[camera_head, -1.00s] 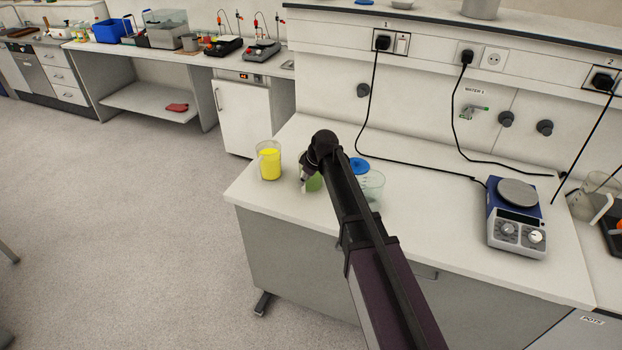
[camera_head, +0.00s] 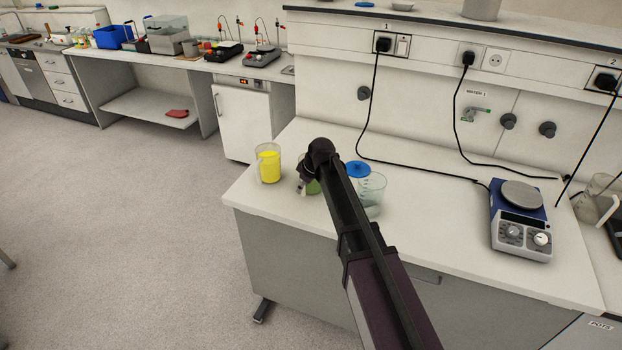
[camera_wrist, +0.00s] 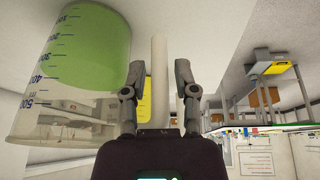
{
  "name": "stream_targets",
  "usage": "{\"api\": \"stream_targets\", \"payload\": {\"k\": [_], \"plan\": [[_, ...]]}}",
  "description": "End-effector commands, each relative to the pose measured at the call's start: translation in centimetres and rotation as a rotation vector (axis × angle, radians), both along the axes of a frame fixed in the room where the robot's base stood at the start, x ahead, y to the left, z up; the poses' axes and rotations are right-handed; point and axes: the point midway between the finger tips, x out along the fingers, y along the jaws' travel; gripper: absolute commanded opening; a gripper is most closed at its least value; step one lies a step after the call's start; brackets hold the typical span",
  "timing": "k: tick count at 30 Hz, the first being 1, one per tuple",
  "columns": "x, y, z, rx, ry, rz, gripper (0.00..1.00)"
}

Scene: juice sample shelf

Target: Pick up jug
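A clear graduated jug with green liquid (camera_head: 313,187) stands on the white bench, mostly hidden behind my arm in the head view. In the wrist view, which looks upside down, this green jug (camera_wrist: 85,60) is large at the left. My gripper (camera_wrist: 160,72) is open, with one finger on each side of a pale upright bar that looks like the jug's handle (camera_wrist: 159,65). Gaps show between the bar and both fingers. In the head view my gripper (camera_head: 303,184) is low beside the green jug; its fingers are hard to make out.
A jug of yellow liquid (camera_head: 268,164) stands left of the green one, near the bench's left end. A clear beaker (camera_head: 372,192) and a blue round thing (camera_head: 358,169) are close right of my arm. A hotplate stirrer (camera_head: 521,222) stands at the right, with cables behind.

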Motion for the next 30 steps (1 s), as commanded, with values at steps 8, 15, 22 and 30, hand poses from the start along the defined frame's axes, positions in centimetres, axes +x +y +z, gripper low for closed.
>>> {"api": "stream_targets", "payload": {"k": [8, 15, 22, 30], "plan": [[0.0, 0.0, 0.0, 0.0, 0.0, 0.0, 0.0], [0.0, 0.0, 0.0, 0.0, -0.001, 0.0, 0.0], [0.0, 0.0, 0.2, 0.0, -0.001, 0.0, 0.0], [0.0, 0.0, 1.4, 0.0, -0.001, 0.0, 0.0]]}}
